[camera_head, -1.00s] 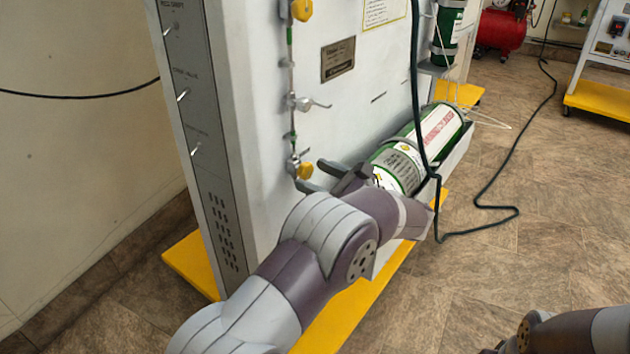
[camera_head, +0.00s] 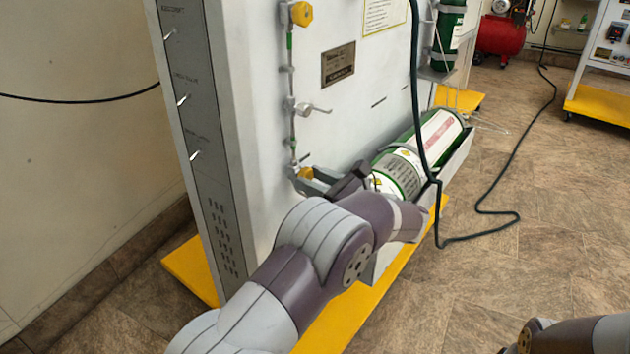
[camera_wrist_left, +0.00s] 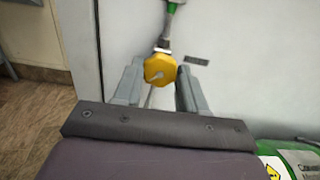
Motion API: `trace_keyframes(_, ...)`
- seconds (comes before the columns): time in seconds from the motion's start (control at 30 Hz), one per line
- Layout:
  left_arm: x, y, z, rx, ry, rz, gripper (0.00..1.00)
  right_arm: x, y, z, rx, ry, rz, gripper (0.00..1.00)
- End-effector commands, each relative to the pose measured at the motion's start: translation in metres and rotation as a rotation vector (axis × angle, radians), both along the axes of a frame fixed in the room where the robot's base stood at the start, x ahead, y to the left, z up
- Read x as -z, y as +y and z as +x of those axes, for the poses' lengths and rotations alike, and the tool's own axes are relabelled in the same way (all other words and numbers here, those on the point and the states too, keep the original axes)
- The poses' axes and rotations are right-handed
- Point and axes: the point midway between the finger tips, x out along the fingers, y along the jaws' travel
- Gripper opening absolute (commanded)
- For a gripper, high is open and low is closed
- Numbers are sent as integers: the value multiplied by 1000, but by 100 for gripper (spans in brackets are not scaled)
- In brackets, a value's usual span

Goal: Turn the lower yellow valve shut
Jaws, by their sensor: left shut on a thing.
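The lower yellow valve (camera_head: 305,173) is a small yellow knob low on the pipe of the white panel. It also shows in the left wrist view (camera_wrist_left: 160,69), between the two grey fingers of my left gripper (camera_wrist_left: 158,80). In the head view my left gripper (camera_head: 312,180) reaches to the knob from the right and is shut on it, its fingers partly hiding it. My right gripper is out of view; only part of my right arm shows at the bottom right.
An upper yellow valve (camera_head: 301,14) and a lever valve (camera_head: 305,108) sit higher on the same pipe. A green cylinder (camera_head: 418,160) lies in a cradle right of my left arm. A dark hose (camera_head: 416,100) hangs in front of it. Open tiled floor lies to the right.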

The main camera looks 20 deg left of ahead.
Motion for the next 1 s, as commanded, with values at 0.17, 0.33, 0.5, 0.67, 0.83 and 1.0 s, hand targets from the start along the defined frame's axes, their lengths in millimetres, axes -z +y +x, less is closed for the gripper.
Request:
trace_keyframes(0.17, 1, 0, 0, -1, 119, 42, 11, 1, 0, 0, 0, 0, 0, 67)
trace_keyframes(0.33, 1, 0, 0, -1, 241, 85, 11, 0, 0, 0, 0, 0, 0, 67)
trace_keyframes(0.5, 1, 0, 0, 0, 348, 124, 11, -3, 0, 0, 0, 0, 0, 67)
trace_keyframes(0.67, 1, 0, 0, 0, 422, 151, 11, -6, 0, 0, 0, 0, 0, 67)
trace_keyframes(0.83, 1, 0, 0, 0, 470, 168, 11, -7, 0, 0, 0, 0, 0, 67)
trace_keyframes(1.0, 2, 0, 0, 0, 490, 176, 11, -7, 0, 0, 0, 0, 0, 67)
